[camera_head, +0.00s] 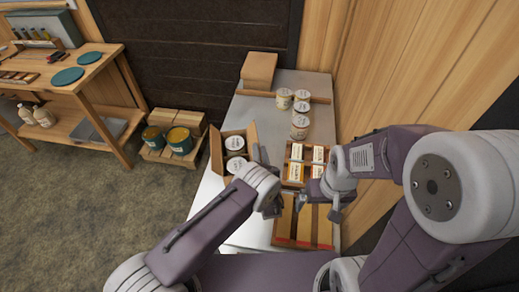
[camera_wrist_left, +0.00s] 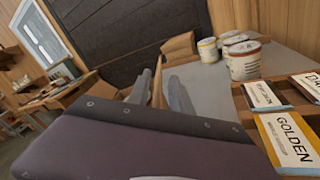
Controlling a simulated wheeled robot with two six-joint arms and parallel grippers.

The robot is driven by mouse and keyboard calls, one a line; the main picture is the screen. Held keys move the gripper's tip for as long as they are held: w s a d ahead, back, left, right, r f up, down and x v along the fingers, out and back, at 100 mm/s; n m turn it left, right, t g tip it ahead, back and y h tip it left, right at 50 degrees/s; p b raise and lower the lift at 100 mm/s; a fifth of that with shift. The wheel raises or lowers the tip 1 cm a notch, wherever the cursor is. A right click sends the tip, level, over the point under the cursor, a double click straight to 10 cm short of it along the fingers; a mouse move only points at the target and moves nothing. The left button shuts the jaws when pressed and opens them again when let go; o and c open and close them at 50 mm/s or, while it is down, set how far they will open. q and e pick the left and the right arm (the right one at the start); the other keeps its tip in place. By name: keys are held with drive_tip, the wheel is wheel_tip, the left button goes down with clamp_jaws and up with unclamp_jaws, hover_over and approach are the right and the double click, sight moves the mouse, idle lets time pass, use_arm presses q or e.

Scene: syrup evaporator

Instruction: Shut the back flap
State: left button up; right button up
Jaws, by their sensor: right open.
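The open cardboard box (camera_head: 219,162) stands at the left edge of the grey worktop with white-lidded cans (camera_head: 235,144) inside. A raised flap (camera_head: 253,139) shows at its back right side, and another flap stands at its left. My right gripper (camera_head: 333,203) is open and empty beside the label tray. My left forearm hides the box's near side.
A wooden tray (camera_head: 284,166) of labels, also in the left wrist view (camera_wrist_left: 271,111), lies right of the box. Several cans (camera_head: 300,127) stand behind it. A closed carton (camera_head: 259,70) is at the back. A wooden wall borders the right.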

use_arm(q)
drive_tip(key=shift+r, duration=0.1)
drive_tip(key=shift+w, duration=0.1)
clamp_jaws()
idle(1.3)
